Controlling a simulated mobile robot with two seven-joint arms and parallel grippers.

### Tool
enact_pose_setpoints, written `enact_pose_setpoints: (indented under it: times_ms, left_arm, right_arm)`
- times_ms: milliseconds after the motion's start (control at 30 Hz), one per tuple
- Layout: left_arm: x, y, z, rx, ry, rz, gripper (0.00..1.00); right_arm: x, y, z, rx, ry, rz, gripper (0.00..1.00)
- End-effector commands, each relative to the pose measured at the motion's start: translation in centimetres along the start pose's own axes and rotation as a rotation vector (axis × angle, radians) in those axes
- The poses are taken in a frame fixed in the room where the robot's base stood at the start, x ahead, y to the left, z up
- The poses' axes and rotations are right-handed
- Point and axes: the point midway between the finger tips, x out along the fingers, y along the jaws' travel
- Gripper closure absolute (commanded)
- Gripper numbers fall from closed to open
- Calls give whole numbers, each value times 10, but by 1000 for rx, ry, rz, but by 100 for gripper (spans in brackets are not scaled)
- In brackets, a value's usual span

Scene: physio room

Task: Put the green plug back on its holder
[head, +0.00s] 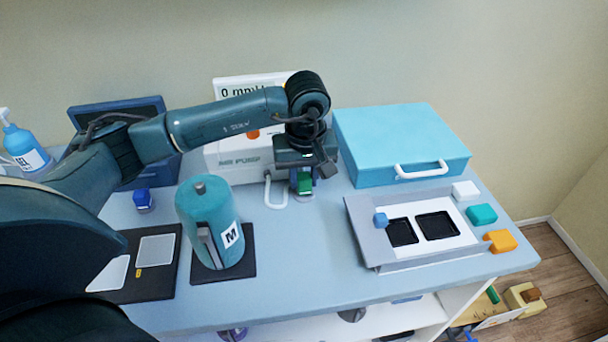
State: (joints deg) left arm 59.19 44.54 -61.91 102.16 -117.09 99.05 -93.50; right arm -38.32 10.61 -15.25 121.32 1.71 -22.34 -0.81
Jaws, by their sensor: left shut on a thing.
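The green plug (304,184) is a small green block in front of the air pump (238,160). My left gripper (302,174) points down from above and is shut on it. A pale round base (304,197), which looks like the holder, shows just under the plug. I cannot tell whether the plug touches it. A blue plug (142,198) stands on a similar base at the left. My right gripper is not in view.
A teal cylinder marked M (208,222) stands on a dark mat left of the gripper. A teal case (400,140) and a grey board with black recesses (372,244) are at the right. White, teal and orange blocks (501,241) line the right edge. The front middle tabletop (305,265) is clear.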

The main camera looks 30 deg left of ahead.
Motion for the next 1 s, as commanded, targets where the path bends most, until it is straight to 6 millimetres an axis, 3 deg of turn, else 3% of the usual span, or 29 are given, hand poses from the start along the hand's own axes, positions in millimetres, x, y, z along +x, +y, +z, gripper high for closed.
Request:
enact_pose_setpoints:
  times_ms: [867,900,1000]
  left_arm:
    - [8,0,1,0,0,0,88]
    - [8,0,1,0,0,0,73]
    - [8,0,1,0,0,0,65]
  right_arm:
    - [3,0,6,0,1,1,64]
    - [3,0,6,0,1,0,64]
    - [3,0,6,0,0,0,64]
